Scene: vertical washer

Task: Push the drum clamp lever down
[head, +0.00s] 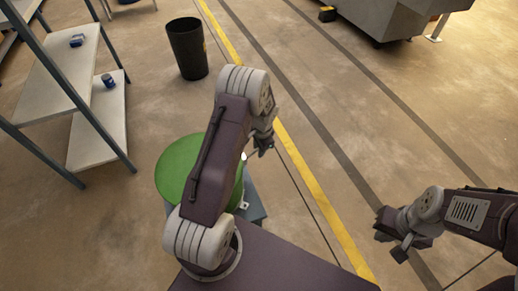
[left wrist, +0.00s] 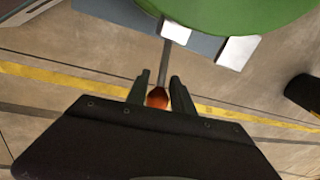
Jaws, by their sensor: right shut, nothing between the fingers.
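The drum washer has a round green lid (head: 182,165), partly hidden behind my left arm. In the left wrist view the lid (left wrist: 235,12) fills the top. The clamp lever is a thin grey rod (left wrist: 164,62) with an orange-red knob (left wrist: 158,98). The rod runs from the washer's edge toward my left gripper (left wrist: 160,80). The knob sits between its two dark fingers, which look closed on it. In the head view my left gripper (head: 262,147) is just right of the lid; the knob is too small to tell. My right gripper (head: 388,240) is shut and empty, away from the washer.
A shelf unit (head: 95,140) with small items stands at the left. A black bin (head: 188,50) stands beyond the washer. A grey machine (head: 395,18) is at the far right. The floor around the yellow line (head: 300,162) is clear.

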